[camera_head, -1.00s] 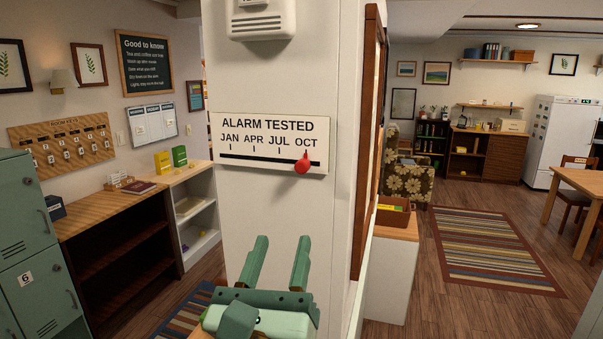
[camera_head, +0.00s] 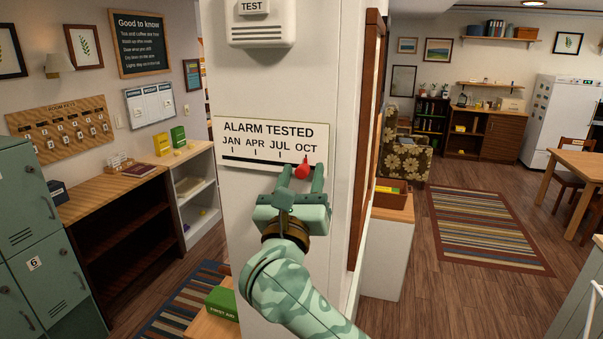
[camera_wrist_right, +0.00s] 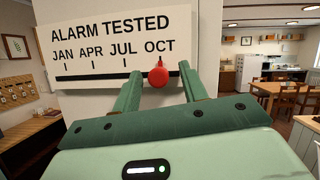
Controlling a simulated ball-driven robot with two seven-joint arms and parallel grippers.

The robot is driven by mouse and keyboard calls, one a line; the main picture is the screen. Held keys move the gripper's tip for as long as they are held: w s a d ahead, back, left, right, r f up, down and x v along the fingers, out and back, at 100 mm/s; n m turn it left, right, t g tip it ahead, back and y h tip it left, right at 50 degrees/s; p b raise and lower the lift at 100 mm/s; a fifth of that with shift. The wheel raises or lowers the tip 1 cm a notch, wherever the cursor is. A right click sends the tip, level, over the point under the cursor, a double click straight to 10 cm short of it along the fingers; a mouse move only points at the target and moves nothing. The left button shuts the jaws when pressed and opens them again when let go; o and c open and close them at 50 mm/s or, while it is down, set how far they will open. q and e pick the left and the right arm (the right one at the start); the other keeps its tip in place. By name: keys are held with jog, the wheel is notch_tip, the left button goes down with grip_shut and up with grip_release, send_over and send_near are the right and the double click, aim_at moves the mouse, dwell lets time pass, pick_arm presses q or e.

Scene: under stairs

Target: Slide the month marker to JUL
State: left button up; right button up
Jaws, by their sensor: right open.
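The white ALARM TESTED sign (camera_head: 270,134) is on the wall column, with JAN, APR, JUL and OCT above a black slot. The red month marker (camera_head: 302,171) sits at the slot's right end, below OCT. It also shows in the right wrist view (camera_wrist_right: 158,76). My right gripper (camera_head: 300,178) is open in front of the sign's lower right part. In the right wrist view its fingers (camera_wrist_right: 160,84) stand to the left and right of the marker, with gaps visible. I cannot tell whether the tips are level with the marker in depth. My left gripper is not in view.
An alarm box (camera_head: 261,22) with a TEST label is above the sign. A wooden frame (camera_head: 368,140) runs down the column's right side. A green first aid box (camera_head: 222,303) lies low, left of my arm.

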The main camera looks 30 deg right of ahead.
aim_at(278, 160)
jog(key=shift+a, duration=0.1)
jog(key=shift+c, duration=0.3)
grip_shut()
jog(key=w+a+b, duration=0.1)
jog(key=w+a, duration=0.2)
jog(key=shift+w+f, duration=0.1)
jog(key=shift+w, duration=0.15)
jog(key=shift+w+a, duration=0.25)
jog(key=shift+w, duration=0.05)
jog(key=shift+s+d, duration=0.1)
jog(key=shift+o, duration=0.3)
grip_release()
